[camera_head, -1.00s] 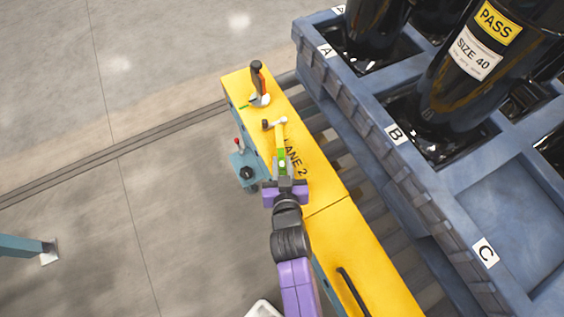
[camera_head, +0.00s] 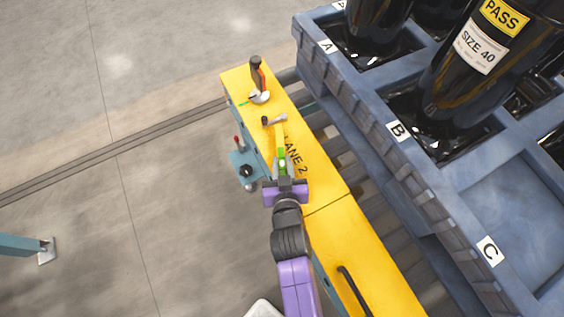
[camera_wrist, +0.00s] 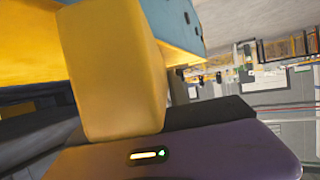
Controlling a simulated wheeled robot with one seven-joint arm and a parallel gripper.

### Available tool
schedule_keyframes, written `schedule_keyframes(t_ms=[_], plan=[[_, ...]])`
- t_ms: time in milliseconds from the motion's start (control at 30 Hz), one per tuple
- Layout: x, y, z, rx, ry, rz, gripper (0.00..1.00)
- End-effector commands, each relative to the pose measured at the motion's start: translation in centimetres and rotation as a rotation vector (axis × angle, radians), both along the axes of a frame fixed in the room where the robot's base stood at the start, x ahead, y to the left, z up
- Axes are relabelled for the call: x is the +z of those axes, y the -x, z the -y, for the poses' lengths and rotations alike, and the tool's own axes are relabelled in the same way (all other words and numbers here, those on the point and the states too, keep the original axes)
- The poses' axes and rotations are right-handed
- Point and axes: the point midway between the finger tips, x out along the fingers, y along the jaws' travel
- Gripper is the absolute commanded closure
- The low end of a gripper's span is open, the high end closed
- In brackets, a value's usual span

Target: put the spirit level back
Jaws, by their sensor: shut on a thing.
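The spirit level (camera_head: 280,135) is a narrow yellow bar with a green vial near my gripper. My gripper (camera_head: 284,178) is shut on its near end, over the yellow beam top marked LANE 2 (camera_head: 236,80). The level points away from me along the beam, and its far end is beside a small grey fitting with a dark end (camera_head: 267,121). I cannot tell whether the level touches the beam. In the wrist view the level (camera_wrist: 115,75) is a large yellow block close to the camera, rising from the purple gripper body.
A tool with an orange-and-black handle (camera_head: 257,75) stands at the beam's far end. A teal bracket with a red-tipped lever (camera_head: 243,160) juts from the left side. The floor at left is mostly clear.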

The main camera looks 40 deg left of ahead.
Motion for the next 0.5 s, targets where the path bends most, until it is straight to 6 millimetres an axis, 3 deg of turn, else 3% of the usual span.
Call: schedule_keyframes(t_ms=[267, 300, 400, 500], plan=[[-0.51, -0.04, -0.04, 0.0, -0.001, 0.001, 1.0], [-0.41, -0.04, -0.04, 0.0, -0.001, 0.001, 0.72], [-0.41, -0.03, -0.04, 0.0, -0.001, 0.001, 0.53], [-0.42, -0.01, -0.03, 0.0, -0.001, 0.001, 0.53]])
